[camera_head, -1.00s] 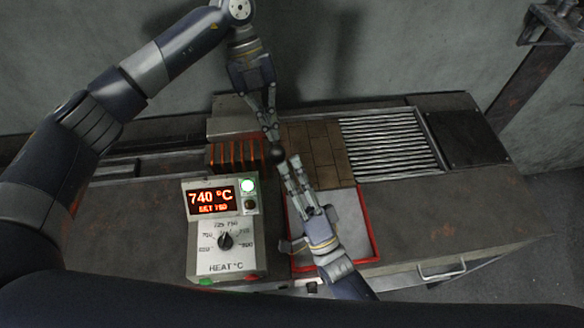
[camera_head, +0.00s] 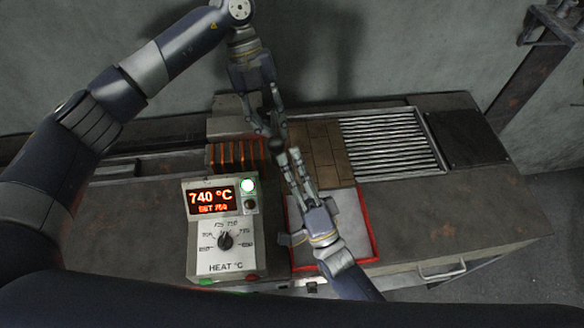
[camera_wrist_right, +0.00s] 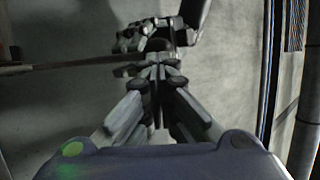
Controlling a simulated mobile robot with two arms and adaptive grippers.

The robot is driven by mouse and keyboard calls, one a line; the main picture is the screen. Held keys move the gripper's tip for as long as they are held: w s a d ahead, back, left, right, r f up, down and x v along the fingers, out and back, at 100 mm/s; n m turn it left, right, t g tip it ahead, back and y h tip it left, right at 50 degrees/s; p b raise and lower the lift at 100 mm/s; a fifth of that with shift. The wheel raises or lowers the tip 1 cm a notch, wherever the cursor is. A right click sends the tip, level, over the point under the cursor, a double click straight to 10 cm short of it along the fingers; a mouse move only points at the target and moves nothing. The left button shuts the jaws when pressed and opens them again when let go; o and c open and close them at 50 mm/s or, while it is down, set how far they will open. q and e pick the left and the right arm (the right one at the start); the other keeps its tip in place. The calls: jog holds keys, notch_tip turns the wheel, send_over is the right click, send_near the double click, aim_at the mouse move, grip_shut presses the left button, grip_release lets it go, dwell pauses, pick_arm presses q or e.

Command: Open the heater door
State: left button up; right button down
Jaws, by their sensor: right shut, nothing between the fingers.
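The heater's glowing orange slots (camera_head: 237,154) show left of the brick floor, behind the control box. A dark round knob (camera_head: 278,146) sits at their right edge, partly covered by fingers. It also shows in the right wrist view (camera_wrist_right: 157,45), with a thin plate edge (camera_wrist_right: 75,64) running left from it. My left gripper (camera_head: 276,128) reaches down from behind to the knob; whether it grips it is unclear. My right gripper (camera_head: 289,158) is shut and empty, its fingertips just in front of the knob. I cannot tell whether they touch it.
The control box (camera_head: 222,262) reads 740 °C and stands at the front left. A red-framed tray area (camera_head: 374,235) lies under my right gripper. Brick floor (camera_head: 330,150) and a roller grate (camera_head: 390,145) are to the right. The bench's right part is clear.

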pick_arm(q)
jog(key=shift+s+d+f, duration=0.1)
jog(key=shift+f, duration=0.1)
pick_arm(e)
jog(key=shift+w+a+r, duration=0.1)
jog(key=shift+w+r, duration=0.05)
jog(key=shift+r, duration=0.15)
pick_arm(q)
jog(key=shift+r, duration=0.15)
